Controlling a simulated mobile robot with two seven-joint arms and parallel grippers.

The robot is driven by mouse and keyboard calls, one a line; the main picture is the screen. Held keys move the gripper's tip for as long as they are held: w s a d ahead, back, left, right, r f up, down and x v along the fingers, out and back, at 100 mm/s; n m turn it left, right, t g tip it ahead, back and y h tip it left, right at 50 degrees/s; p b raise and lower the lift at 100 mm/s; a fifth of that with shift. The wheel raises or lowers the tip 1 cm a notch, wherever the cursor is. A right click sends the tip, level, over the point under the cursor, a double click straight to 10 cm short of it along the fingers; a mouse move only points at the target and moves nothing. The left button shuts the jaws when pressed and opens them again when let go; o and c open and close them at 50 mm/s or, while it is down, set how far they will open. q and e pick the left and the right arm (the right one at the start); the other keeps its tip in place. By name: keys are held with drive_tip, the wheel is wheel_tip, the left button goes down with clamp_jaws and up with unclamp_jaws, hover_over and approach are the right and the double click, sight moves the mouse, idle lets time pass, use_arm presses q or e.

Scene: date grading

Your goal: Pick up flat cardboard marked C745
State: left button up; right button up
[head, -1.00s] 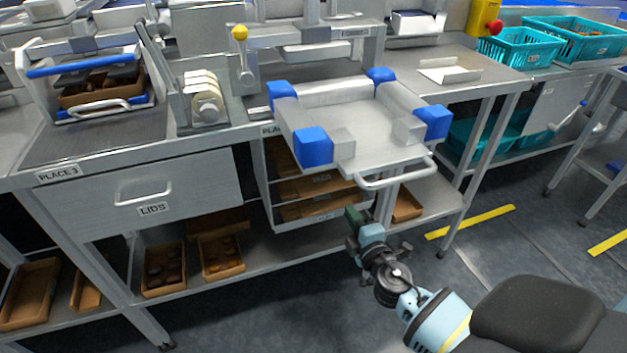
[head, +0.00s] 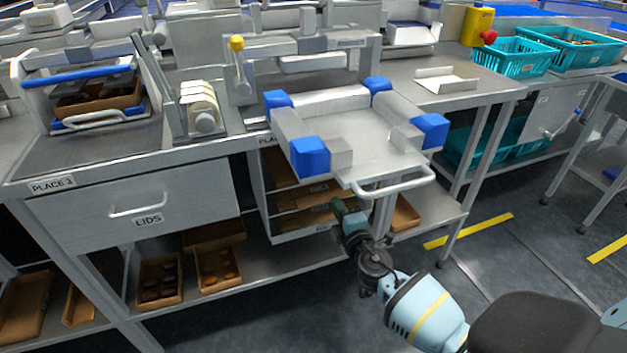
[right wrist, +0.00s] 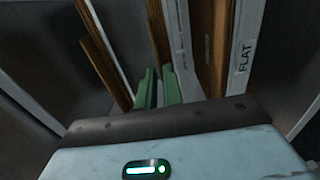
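Flat brown cardboard lies in the slots of a grey shelf rack (head: 257,200) under the bench. In the right wrist view several cardboard edges show, one at the left (right wrist: 100,50), one in the middle (right wrist: 157,35) and one at the right (right wrist: 207,45). The right one bears small print I cannot read, so I cannot tell which is C745. My right gripper (head: 340,208) is at the rack's front. Its two green fingertips (right wrist: 159,82) stand apart, pointing at the middle cardboard edge. I see no clear grip on it. My left gripper is out of view.
A rack edge labelled FLAT (right wrist: 245,60) is beside the right cardboard. A tray-like fixture with blue corners (head: 375,150) and a handle (head: 395,187) overhangs my right gripper. Open boxes (head: 160,280) stand on the lower shelf.

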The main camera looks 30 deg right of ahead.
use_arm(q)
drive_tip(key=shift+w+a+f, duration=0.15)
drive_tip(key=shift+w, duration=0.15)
use_arm(e)
drive_tip(key=shift+x, duration=1.05)
clamp_jaws()
drive_tip(key=shift+r, duration=0.1)
